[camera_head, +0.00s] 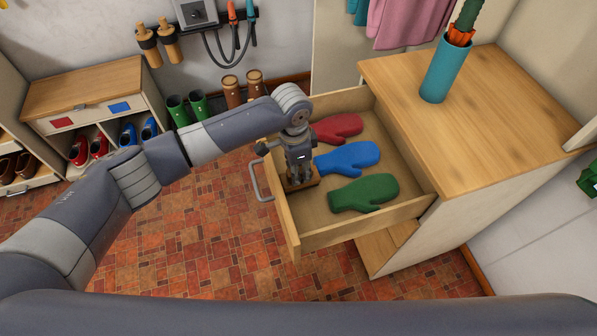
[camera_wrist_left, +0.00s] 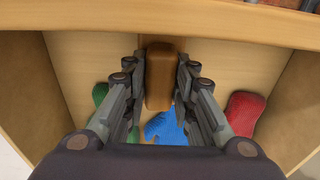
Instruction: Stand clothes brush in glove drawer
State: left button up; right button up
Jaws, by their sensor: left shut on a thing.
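The clothes brush (camera_wrist_left: 160,80) is a brown wooden block held between the fingers of my left gripper (camera_wrist_left: 161,62). In the head view my left gripper (camera_head: 299,174) points down into the open glove drawer (camera_head: 368,232), near its front panel. The lower end of the brush (camera_head: 303,185) shows under the fingers; the fingers hide the rest. I cannot tell whether it touches the drawer floor. A red mitten (camera_head: 338,128), a blue mitten (camera_head: 347,158) and a green mitten (camera_head: 364,193) lie flat behind it in the drawer. My right gripper is not in view.
The wooden cabinet top (camera_head: 500,110) holds a teal cylinder (camera_head: 446,70) with things in it. A metal handle (camera_head: 258,180) sticks out from the drawer front. A shoe bench (camera_head: 85,90) and boots (camera_head: 188,108) stand at the left and back. The tiled floor (camera_head: 190,240) is clear.

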pick_arm(q)
jog(key=shift+f, duration=0.95)
jog(key=o, duration=1)
jog(key=shift+o, duration=0.2)
jog(key=r, duration=0.8)
jog(key=r+b, duration=0.1)
jog(key=r, duration=0.3)
jog(key=shift+s+a, duration=0.15)
jog(key=shift+a, duration=0.2)
